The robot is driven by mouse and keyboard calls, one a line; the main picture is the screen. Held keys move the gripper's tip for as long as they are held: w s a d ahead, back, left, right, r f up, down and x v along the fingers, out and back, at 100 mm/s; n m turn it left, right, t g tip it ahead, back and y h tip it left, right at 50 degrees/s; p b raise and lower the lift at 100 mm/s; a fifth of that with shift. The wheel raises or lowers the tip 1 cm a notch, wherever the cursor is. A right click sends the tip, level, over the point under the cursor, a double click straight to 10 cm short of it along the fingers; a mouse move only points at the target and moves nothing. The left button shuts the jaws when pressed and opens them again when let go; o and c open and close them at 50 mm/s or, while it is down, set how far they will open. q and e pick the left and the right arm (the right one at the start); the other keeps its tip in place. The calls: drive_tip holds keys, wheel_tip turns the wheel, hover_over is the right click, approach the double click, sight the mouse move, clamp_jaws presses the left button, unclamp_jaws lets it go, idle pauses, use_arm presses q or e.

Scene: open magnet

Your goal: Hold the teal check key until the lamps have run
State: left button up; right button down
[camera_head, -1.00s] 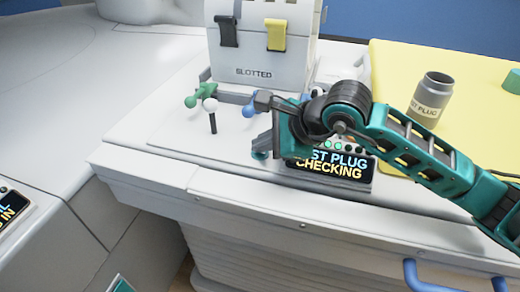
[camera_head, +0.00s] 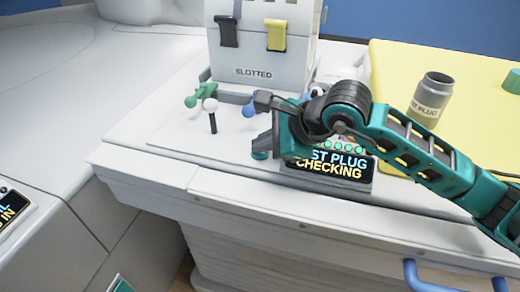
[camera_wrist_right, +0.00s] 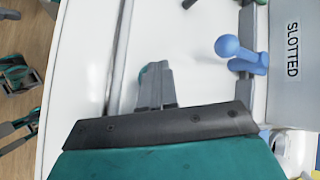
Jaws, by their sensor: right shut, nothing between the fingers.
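The teal check key (camera_head: 260,154) shows as a small teal piece at the front of the white console top. My right gripper (camera_head: 262,146) is shut and empty, its fingertips down at the key and apparently pressing on it. In the right wrist view the shut grey fingers (camera_wrist_right: 156,84) have a bit of teal at their tips; contact is mostly hidden. The black display (camera_head: 335,168) reads "...ST PLUG CHECKING", its left end hidden behind my right gripper. A row of lamps (camera_head: 349,147) above the text glows green, partly hidden. My left gripper is not in view.
A white box marked SLOTTED (camera_head: 262,55) stands behind. Green (camera_head: 191,101), white (camera_head: 210,105) and blue (camera_head: 249,111) knobs stand left of my right arm. A grey plug can (camera_head: 430,98) stands on the yellow mat (camera_head: 397,58).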

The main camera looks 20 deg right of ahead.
sight(264, 156)
idle(0.5)
drive_tip(key=shift+r+p, duration=0.4)
drive_tip(key=shift+r, duration=0.45)
drive_tip(key=shift+r+p, duration=1.5)
drive_tip(key=shift+r, duration=1.1)
drive_tip(key=shift+f, duration=0.1)
